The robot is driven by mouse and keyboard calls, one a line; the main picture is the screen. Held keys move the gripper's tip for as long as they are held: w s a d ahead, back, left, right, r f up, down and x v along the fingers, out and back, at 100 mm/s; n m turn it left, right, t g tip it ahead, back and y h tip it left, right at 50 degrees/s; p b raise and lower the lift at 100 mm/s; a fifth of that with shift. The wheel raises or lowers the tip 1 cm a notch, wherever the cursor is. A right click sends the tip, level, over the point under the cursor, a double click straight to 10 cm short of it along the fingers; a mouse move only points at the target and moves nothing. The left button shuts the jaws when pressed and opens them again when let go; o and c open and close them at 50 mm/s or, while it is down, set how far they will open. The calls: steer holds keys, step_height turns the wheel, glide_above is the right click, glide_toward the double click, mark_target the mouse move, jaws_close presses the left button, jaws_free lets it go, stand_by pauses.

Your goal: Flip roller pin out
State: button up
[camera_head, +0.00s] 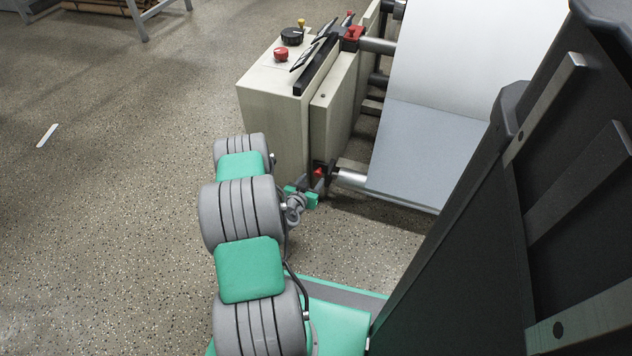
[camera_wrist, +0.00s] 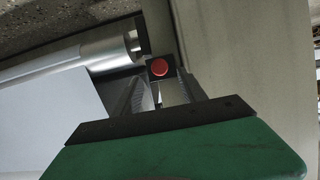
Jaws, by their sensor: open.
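The roller pin, with a round red end (camera_wrist: 160,68), shows in the wrist view just beyond my fingers. In the head view the red pin (camera_head: 319,172) sits low on the machine's side, at the end of the lower metal roller (camera_head: 350,178). My gripper (camera_head: 312,192) is right beside it in the head view. In the wrist view my gripper (camera_wrist: 168,88) is open, its two fingers reaching toward the red end. Whether a finger touches the pin cannot be told. The roller (camera_wrist: 110,55) lies left of the pin in the wrist view.
The beige machine body (camera_head: 275,125) stands above and beside the gripper, with red and black knobs on top. A white paper sheet (camera_head: 430,140) hangs down over the lower roller. The speckled floor (camera_head: 110,200) to the left is mostly clear.

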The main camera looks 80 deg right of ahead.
mark_target(317, 174)
steer(key=b+x, duration=0.1)
steer(key=x, duration=0.4)
steer(key=shift+d+f+b, duration=0.1)
steer(key=shift+d+b, duration=0.05)
steer(key=shift+b, duration=0.15)
jaws_close()
stand_by(1.0)
